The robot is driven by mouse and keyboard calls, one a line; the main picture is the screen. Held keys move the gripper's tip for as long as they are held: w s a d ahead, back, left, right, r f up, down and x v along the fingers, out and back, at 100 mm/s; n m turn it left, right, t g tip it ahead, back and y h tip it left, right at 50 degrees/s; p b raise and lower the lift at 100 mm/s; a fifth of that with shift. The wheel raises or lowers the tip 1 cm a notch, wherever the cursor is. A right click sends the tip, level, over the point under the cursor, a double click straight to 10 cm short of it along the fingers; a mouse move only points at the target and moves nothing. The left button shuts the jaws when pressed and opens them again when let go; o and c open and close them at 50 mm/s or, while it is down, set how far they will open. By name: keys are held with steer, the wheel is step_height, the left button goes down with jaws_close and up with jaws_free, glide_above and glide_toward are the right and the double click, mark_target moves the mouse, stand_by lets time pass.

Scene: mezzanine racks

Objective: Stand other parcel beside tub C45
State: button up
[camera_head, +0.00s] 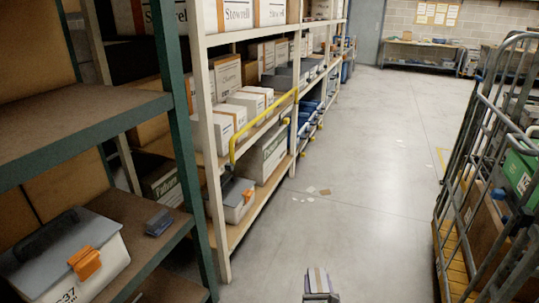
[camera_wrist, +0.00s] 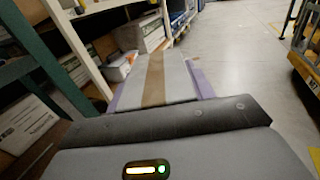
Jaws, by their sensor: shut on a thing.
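My gripper (camera_head: 320,297) is low at the bottom centre of the head view. It is shut on a grey parcel (camera_head: 317,279) with a brown tape stripe. In the wrist view the parcel (camera_wrist: 180,78) lies between purple fingers, held over the aisle. A white tub (camera_head: 238,199) with a grey lid and orange latch stands on the lower shelf of the cream rack; its label is unreadable. It seems to show in the wrist view too (camera_wrist: 118,70). A larger similar tub (camera_head: 70,262), its label ending in 37, stands at lower left. No C45 label is readable.
A green-posted rack (camera_head: 188,150) stands at near left, with a small blue-grey item (camera_head: 158,222) on its shelf. A yellow rail (camera_head: 262,130) runs along the cream rack. A wire cage trolley (camera_head: 470,190) stands at right. The aisle floor (camera_head: 370,180) between is clear except scraps.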

step_height(320, 180, up, 22)
steer(key=s+p, duration=0.2)
steer(key=p, duration=1.7)
steer(key=shift+s+f, duration=0.15)
steer(key=shift+a, duration=0.1)
steer(key=s+f, duration=0.4)
steer(key=f, duration=0.1)
steer(key=shift+s+f, duration=0.2)
steer(key=shift+f, duration=0.05)
steer(key=w+r, duration=0.4)
steer(key=r, duration=0.1)
steer(key=shift+w+r, duration=0.2)
steer(key=shift+r, duration=0.05)
